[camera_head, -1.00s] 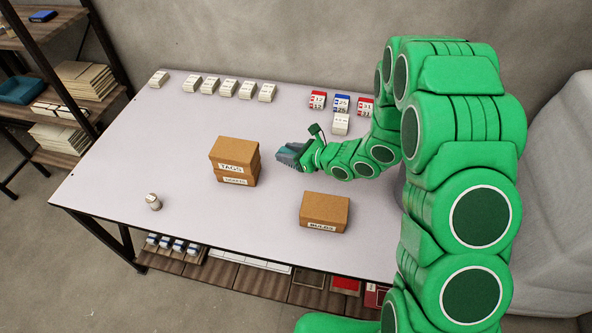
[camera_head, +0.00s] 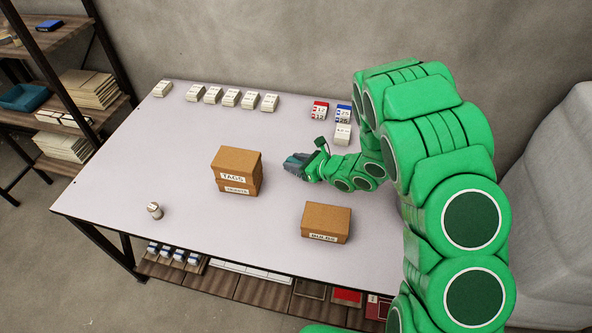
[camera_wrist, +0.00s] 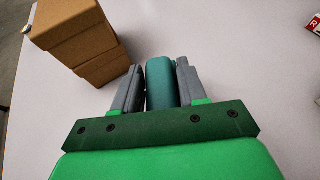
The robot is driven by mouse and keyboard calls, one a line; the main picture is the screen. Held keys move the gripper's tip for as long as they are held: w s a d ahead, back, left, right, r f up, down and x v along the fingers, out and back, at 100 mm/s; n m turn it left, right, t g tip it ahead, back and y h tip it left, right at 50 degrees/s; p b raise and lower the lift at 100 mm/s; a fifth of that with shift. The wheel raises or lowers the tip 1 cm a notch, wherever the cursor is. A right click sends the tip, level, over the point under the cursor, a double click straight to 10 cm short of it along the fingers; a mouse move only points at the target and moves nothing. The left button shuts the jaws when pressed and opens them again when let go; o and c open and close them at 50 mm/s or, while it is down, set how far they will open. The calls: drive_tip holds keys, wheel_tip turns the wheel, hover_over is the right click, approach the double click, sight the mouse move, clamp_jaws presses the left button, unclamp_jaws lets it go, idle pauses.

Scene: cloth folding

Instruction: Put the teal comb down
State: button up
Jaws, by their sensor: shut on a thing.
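My gripper (camera_head: 297,167) is over the middle of the table, just right of the stacked brown boxes. In the wrist view my gripper (camera_wrist: 158,88) has its two grey fingers on either side of a teal, rounded piece, the teal comb (camera_wrist: 161,82), and is shut on it. No teeth of the comb show. In the head view the comb is too small and too covered by the fingers to make out clearly. I cannot tell whether it touches the table.
Brown boxes (camera_head: 237,165) stand stacked left of my gripper, and they fill the upper left of the wrist view (camera_wrist: 75,35). Another brown box (camera_head: 326,222) stands nearer the front. White blocks (camera_head: 231,98) line the back edge.

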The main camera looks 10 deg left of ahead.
sight(292, 159)
drive_tip(key=shift+f, duration=1.85)
drive_tip(key=shift+f, duration=0.1)
drive_tip(key=o, duration=1.1)
drive_tip(key=shift+c, duration=0.2)
drive_tip(key=shift+d, duration=0.1)
drive_tip(key=v, duration=0.2)
drive_tip(key=shift+s+d+r, duration=0.15)
drive_tip(key=shift+d+r, duration=0.15)
wheel_tip(292, 159, up, 5)
drive_tip(key=shift+f, duration=0.1)
drive_tip(key=shift+s+r, duration=0.1)
drive_tip(key=shift+r, duration=1)
